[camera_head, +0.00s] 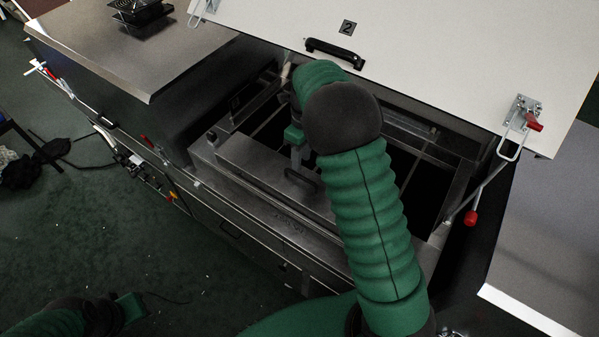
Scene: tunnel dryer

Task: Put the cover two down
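Cover two (440,60) is a large white panel marked "2" at the top right. It stands raised and tilted, with its black handle (335,53) along its lower edge. Below it the dryer's chamber (428,187) lies open, with dark gaps between metal bars. My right arm reaches up across the chamber and bends near the handle. My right gripper (297,158) points down over the chamber's left part, apart from the cover's handle; its fingers are small and partly hidden. My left gripper (135,306) is low at the bottom left, over the floor, far from the cover; its fingers are unclear.
A latch with a red tip (523,113) hangs at the cover's right corner. A red-knobbed rod (471,217) stands beside the chamber. A metal top (130,45) lies to the left. A grey surface (550,230) is at the right. Green floor (90,220) is mostly open at the left.

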